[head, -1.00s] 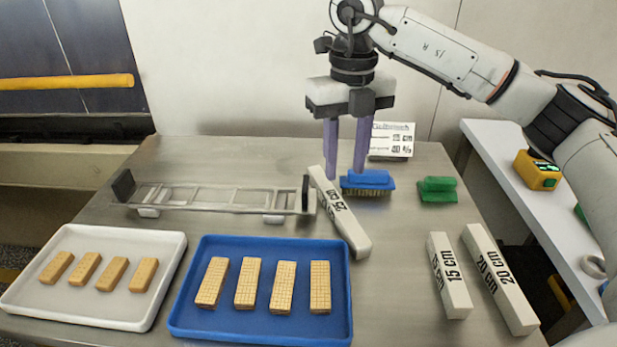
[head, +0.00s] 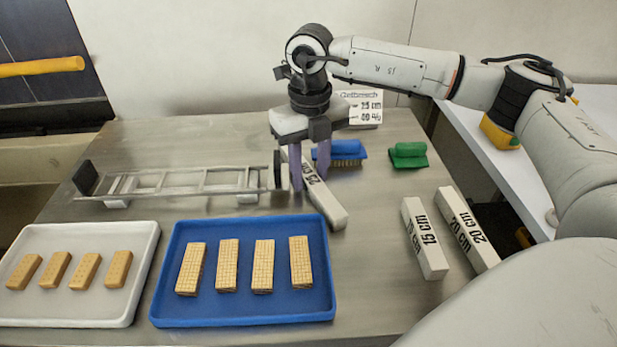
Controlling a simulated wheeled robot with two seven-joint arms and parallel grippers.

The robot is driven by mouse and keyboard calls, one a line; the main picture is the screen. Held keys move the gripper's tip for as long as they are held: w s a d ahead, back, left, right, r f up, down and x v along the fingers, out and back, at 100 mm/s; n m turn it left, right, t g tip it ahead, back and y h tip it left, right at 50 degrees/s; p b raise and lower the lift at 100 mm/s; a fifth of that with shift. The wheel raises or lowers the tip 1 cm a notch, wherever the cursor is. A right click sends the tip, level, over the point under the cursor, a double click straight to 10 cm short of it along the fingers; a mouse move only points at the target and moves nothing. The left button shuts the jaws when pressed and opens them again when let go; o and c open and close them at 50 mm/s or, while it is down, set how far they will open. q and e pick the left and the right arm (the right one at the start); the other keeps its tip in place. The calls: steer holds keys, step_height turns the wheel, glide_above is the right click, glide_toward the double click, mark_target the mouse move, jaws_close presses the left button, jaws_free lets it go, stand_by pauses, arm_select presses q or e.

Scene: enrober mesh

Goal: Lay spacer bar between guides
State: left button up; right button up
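The white spacer bar marked 25 cm (head: 329,207) lies slanted on the steel table, right of the metal ladder-like frame. The frame has a dark upright guide (head: 85,178) at its left end and another (head: 279,172) at its right end. My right gripper (head: 309,184) points down over the far part of the 25 cm bar. Its two purple fingers stand apart on either side of the bar and partly hide it; I cannot tell whether they touch it. The 15 cm bar (head: 426,240) and 20 cm bar (head: 468,232) lie to the right. My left gripper is out of view.
A white tray (head: 75,313) and a blue tray (head: 245,313), each with several biscuits, stand in front of the frame. Table between the blue tray and 15 cm bar is clear.

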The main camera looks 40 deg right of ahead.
jaws_close()
steer(key=shift+r, duration=0.15)
